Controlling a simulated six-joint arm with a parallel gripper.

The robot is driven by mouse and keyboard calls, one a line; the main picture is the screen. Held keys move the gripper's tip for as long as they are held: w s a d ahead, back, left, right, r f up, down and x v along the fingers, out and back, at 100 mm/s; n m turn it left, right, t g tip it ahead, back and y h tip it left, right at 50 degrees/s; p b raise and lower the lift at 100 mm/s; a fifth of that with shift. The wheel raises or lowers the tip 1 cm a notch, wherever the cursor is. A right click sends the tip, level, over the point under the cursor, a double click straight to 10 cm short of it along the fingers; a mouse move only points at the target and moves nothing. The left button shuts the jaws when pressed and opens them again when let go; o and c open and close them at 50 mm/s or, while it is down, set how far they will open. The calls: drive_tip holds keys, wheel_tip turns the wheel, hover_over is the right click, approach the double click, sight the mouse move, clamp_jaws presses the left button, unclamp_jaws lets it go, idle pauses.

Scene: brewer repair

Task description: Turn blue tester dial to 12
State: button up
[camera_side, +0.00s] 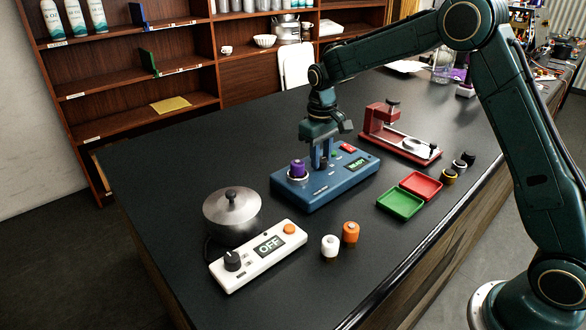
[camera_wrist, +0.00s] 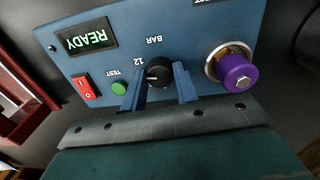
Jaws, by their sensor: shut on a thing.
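The blue tester (camera_side: 325,185) sits on the dark bench, its screen (camera_side: 357,164) reading READY. In the wrist view its black dial (camera_wrist: 159,70) lies under the BAR label, with the number 12 (camera_wrist: 138,61) printed close to its left. A pale pointer mark shows on the dial's left side, toward the 12; its exact setting is too small to read. My gripper (camera_wrist: 160,82) points down with one blue finger on each side of the dial, shut on it. In the side view my gripper (camera_side: 321,160) hides the dial.
On the tester are a purple cap (camera_wrist: 237,74), a green TEST button (camera_wrist: 119,88) and a red switch (camera_wrist: 86,90). Nearby stand a red stand (camera_side: 385,123), green tray (camera_side: 400,203), red tray (camera_side: 421,186), white OFF box (camera_side: 258,256) and steel pot (camera_side: 232,213).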

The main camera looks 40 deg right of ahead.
drive_tip(key=m, duration=0.4)
drive_tip(key=shift+r, duration=0.1)
idle(0.3)
drive_tip(key=o, duration=1)
drive_tip(key=r, duration=1.3)
drive_tip(key=shift+w+a+r, duration=0.1)
drive_tip(key=shift+a+r, duration=0.2)
drive_tip(key=shift+r, duration=0.1)
